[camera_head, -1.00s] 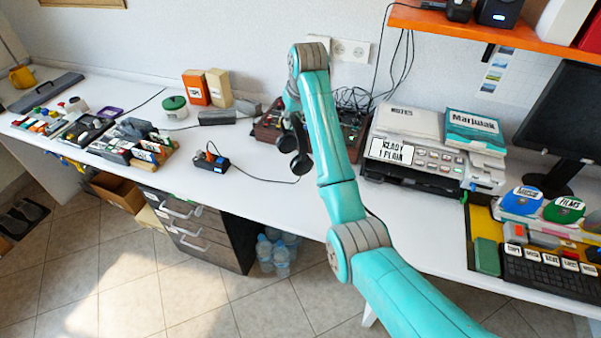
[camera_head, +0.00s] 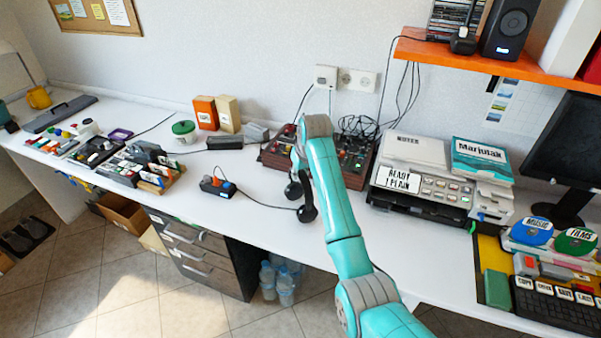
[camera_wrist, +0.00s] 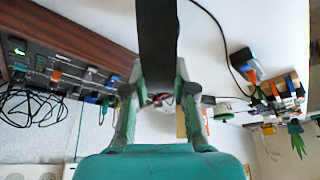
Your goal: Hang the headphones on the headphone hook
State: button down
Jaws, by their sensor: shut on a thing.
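The black headphones (camera_head: 306,203) hang from my gripper above the white desk, with two dark ear cups showing left of my arm in the head view. In the wrist view their dark headband (camera_wrist: 156,45) runs between the fingers of my gripper (camera_wrist: 160,88), which is shut on it. In the head view my wrist and arm hide most of the gripper and headband. A small dark piece (camera_head: 492,83) sits under the orange shelf at the right; I cannot tell whether it is the headphone hook.
The orange shelf (camera_head: 470,58) carries a speaker (camera_head: 510,30) and discs. Below stand a grey printer-like device (camera_head: 400,178) and a monitor (camera_head: 575,135). A red-brown control box (camera_head: 278,152) with cables is behind my arm.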

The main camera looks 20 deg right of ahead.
jog(key=c, duration=0.9)
grip_release()
jog(key=shift+f, duration=0.1)
jog(key=shift+c, duration=0.2)
jog(key=v, duration=1.2)
jog(key=shift+a, duration=0.1)
